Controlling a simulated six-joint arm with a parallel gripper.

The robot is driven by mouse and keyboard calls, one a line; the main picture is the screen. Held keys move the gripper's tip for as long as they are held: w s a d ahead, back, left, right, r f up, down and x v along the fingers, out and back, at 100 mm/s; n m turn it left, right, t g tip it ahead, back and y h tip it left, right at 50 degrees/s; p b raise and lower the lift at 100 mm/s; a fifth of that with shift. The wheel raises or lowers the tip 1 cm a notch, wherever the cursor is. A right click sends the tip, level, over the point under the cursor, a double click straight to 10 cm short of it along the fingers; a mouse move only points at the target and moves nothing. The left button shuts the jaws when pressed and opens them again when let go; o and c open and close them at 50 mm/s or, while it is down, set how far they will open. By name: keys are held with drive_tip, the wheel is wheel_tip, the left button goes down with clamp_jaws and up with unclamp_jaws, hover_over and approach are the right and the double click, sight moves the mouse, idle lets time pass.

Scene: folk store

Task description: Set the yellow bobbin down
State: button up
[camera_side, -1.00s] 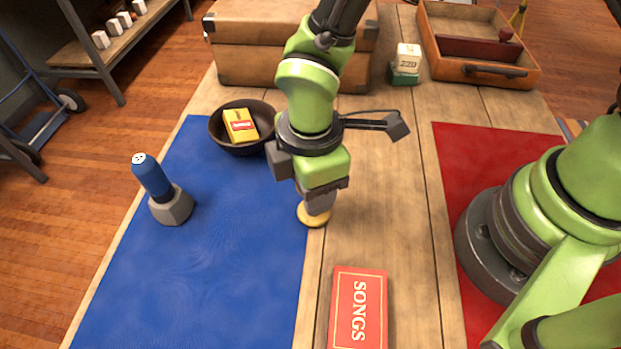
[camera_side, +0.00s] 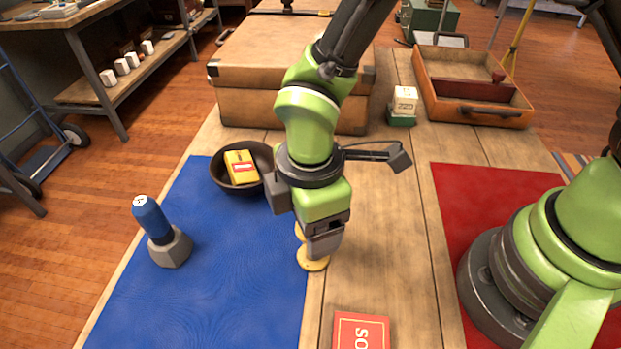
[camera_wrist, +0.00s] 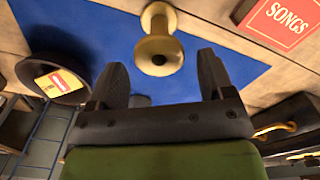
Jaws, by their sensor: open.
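The yellow bobbin (camera_side: 313,264) stands upright at the right edge of the blue mat, partly hidden behind my gripper (camera_side: 324,240) in the side view. Its lower flange and part of its upper flange show there. In the wrist view the bobbin (camera_wrist: 159,48) shows whole, with a dark hole in its near end. My gripper (camera_wrist: 162,68) is open there, one finger to each side of the bobbin's near end, with gaps between fingers and bobbin.
A dark bowl (camera_side: 222,180) with a yellow box (camera_side: 241,167) and a blue-handled tool (camera_side: 158,228) are on or by the blue mat (camera_side: 220,300). A red songbook (camera_side: 360,332) lies in front. A suitcase (camera_side: 285,110) stands behind. Bare wood (camera_side: 385,240) lies right of my gripper.

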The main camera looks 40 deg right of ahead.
wheel_tip(320, 180, up, 10)
idle(0.3)
drive_tip(key=s+d+r+m+t+y, duration=0.2)
drive_tip(key=d+r+m+t, duration=0.1)
drive_tip(key=d+r+m, duration=0.65)
drive_tip(key=s+d+r+m+t, duration=0.3)
drive_tip(key=s+d+m+t, duration=0.1)
drive_tip(key=s+d+m, duration=0.3)
drive_tip(key=shift+d+r+m, duration=0.25)
drive_tip(key=shift+r+m, duration=0.05)
drive_tip(key=shift+m, duration=1.05)
drive_tip(key=shift+s, duration=0.1)
